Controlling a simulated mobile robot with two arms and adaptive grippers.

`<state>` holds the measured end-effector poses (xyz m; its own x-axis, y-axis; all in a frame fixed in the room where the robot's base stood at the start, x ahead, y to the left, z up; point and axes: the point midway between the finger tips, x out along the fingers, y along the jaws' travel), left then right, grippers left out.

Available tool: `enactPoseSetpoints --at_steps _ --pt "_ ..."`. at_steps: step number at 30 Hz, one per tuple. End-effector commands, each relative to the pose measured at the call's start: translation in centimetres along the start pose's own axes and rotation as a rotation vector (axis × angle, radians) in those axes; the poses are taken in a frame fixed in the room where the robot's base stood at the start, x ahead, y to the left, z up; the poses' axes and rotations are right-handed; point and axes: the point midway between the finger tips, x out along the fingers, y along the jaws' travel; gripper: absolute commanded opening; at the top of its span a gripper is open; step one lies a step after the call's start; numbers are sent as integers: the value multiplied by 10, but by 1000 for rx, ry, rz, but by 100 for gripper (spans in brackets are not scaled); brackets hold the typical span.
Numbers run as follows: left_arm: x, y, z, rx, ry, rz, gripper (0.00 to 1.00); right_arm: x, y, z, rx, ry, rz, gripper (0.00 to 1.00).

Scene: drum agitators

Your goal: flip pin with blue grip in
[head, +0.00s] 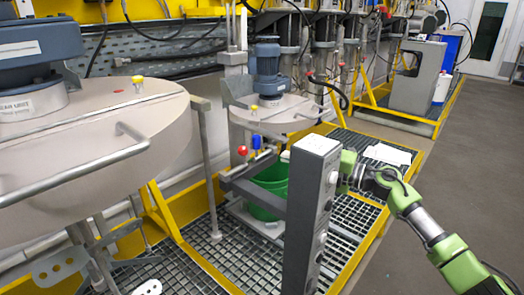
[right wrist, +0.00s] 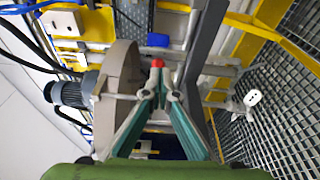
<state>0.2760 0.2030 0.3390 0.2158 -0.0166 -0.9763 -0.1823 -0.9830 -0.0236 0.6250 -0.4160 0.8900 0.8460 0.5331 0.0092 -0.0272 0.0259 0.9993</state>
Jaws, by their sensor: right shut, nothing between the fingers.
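The blue grip (head: 256,142) of the pin stands at the front edge of the smaller drum's frame, next to a red ball knob (head: 242,151). In the right wrist view the blue grip (right wrist: 158,40) lies just beyond the red knob (right wrist: 157,63). My right gripper (right wrist: 160,88) is shut and empty, with its tips close to the red knob; I cannot tell whether they touch. In the head view the right gripper's green body (head: 347,166) shows at the right of the grey post, which hides its fingers. My left gripper is not in view.
A large beige drum lid (head: 90,150) fills the left. A green bucket (head: 270,185) sits under the smaller lid (head: 275,113). Open floor (head: 470,165) lies at the right.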

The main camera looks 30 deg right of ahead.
Motion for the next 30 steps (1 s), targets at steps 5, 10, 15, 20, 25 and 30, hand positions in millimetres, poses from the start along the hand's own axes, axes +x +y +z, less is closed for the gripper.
enactPoseSetpoints --at_steps 5,10,15,20,25,30 --pt "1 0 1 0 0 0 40 24 2 0 1 1 4 0" --pt "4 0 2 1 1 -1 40 50 2 0 1 0 5 0" --pt "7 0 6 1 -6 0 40 73 2 0 1 0 4 0" --pt "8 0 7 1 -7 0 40 86 1 0 0 0 2 0" --pt "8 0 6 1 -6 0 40 91 0 0 0 0 0 0" --pt "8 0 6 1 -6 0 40 91 0 0 0 0 0 0"
